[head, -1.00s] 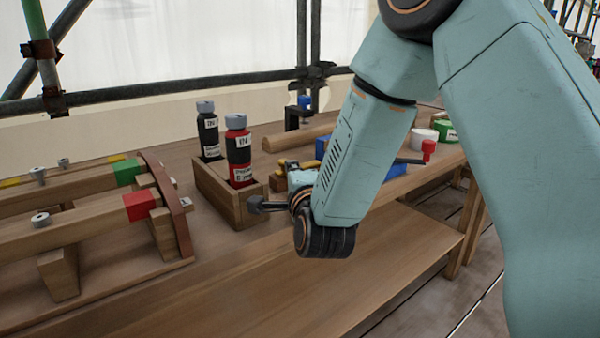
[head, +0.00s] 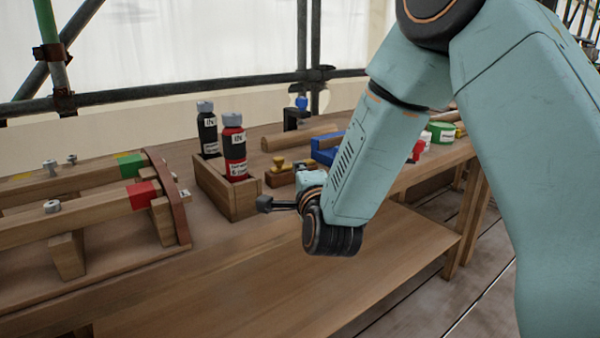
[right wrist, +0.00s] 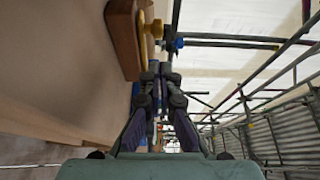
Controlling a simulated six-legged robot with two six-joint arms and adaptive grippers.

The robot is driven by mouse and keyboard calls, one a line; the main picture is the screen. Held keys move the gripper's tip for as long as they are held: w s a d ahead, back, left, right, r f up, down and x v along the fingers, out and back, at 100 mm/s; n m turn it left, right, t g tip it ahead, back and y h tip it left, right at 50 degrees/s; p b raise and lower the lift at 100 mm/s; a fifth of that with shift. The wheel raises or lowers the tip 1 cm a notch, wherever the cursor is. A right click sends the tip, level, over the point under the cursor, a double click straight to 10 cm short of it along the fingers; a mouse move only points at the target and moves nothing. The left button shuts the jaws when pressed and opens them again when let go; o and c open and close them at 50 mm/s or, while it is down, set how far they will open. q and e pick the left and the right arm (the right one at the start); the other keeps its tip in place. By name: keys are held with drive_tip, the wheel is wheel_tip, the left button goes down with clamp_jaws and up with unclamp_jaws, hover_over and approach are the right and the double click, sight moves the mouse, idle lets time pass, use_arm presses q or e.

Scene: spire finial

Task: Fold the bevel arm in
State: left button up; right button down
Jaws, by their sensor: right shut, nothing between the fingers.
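A blue block (head: 326,150) stands on the bench behind my right arm, which hides most of it. A red knob (head: 415,153) shows just past the arm's other side. My right gripper (head: 262,204) is shut and empty, just above the bench in front of the wooden box's right corner. In the right wrist view its fingers (right wrist: 160,72) are together with nothing between them. My left gripper is not in view.
A wooden box (head: 219,196) holds a black bottle (head: 208,135) and a red bottle (head: 234,150). A yellow-knobbed wooden block (head: 279,174) stands near the gripper. A wooden jig with red and green blocks (head: 143,195) is at left. The front of the bench is clear.

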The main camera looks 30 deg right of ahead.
drive_tip(key=shift+s+f, duration=0.1)
drive_tip(key=shift+s, duration=0.1)
drive_tip(key=p+v, duration=0.1)
drive_tip(key=v, duration=0.8)
drive_tip(key=shift+a+p, duration=0.4)
drive_tip(key=shift+s, duration=0.1)
